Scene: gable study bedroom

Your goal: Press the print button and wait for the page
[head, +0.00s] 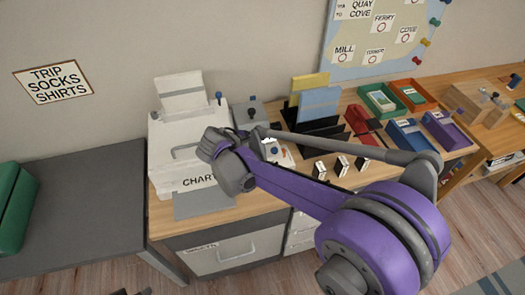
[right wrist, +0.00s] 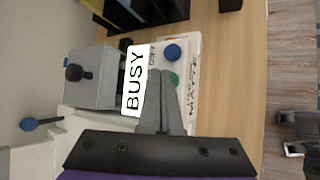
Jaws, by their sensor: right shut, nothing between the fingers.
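The white printer (head: 165,135) stands on the wooden desk, with paper in its top feed and a grey tray (head: 205,204) in front. In the right wrist view a pale panel (right wrist: 192,65) carries a blue button (right wrist: 172,52) and a green button (right wrist: 172,79). A white sign reading BUSY (right wrist: 135,80) stands beside them. My right gripper (right wrist: 158,75) is shut and empty, its tips over the panel close to the green button; contact is unclear. In the head view my right arm hides its fingertips. A small dark shape at the bottom edge may be my left gripper (head: 131,292).
A grey box with a dark knob (right wrist: 90,75) stands beside the printer. A dark organizer (head: 315,128) with folders, small cards (head: 341,165) and coloured trays (head: 405,133) fill the desk to the right. The dark grey table (head: 85,190) at left is mostly clear.

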